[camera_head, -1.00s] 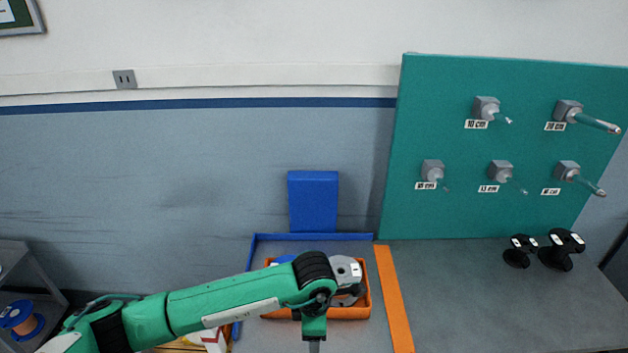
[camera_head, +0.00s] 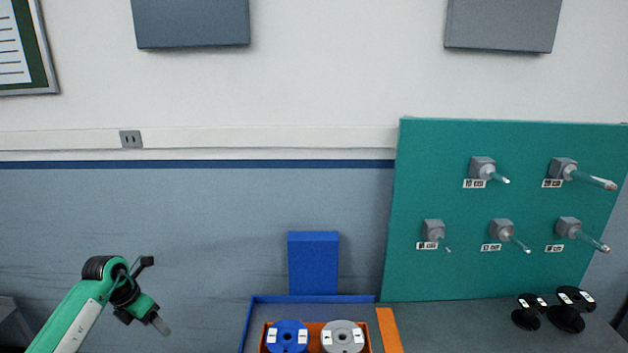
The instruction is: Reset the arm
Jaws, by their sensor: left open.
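My left arm comes in at the lower left, with my left gripper (camera_head: 161,325) pointing down and right. It is open and empty, and its fingers show only small and edge-on. It is to the left of the orange bin (camera_head: 315,330) and apart from it. The bin holds a blue pulley (camera_head: 288,337) and a grey pulley (camera_head: 343,337) side by side, cut off by the lower edge. My right gripper is out of view.
A teal board (camera_head: 460,210) with several labelled pegs stands at the right. Black pulleys (camera_head: 566,310) sit on the table before it. A blue block (camera_head: 313,263) stands behind the blue-edged tray (camera_head: 310,298). An orange strip (camera_head: 389,330) runs beside the tray.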

